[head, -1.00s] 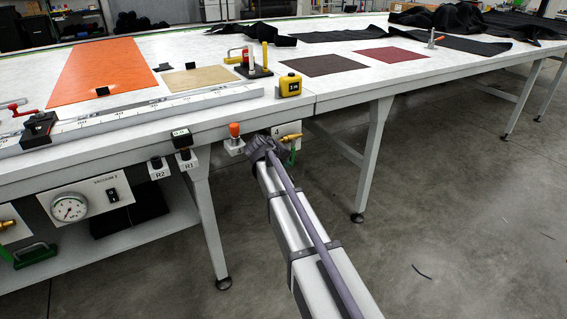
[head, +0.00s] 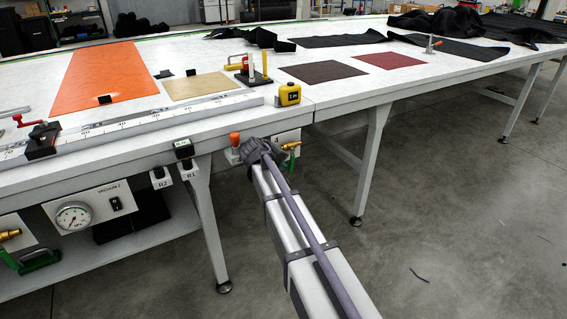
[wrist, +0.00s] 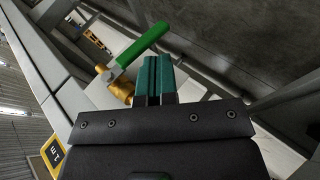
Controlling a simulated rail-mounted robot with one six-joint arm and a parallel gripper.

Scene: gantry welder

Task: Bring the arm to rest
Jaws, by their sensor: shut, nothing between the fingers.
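My arm reaches from the bottom of the head view up to a grey joint near the table's front edge; my gripper is hidden there. In the wrist view my gripper (wrist: 152,62) shows its teal fingers closed together with nothing between them. A valve with a green lever (wrist: 142,45) and a brass body (wrist: 118,84) lies just beyond and left of the fingertips. I cannot tell whether they touch. In the head view the brass valve (head: 291,146) shows just right of my arm's end, below the table edge.
The white table (head: 330,103) carries an orange sheet (head: 105,75), a tan sheet (head: 200,87), a yellow tape measure (head: 289,94) and a clamp (head: 247,68).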

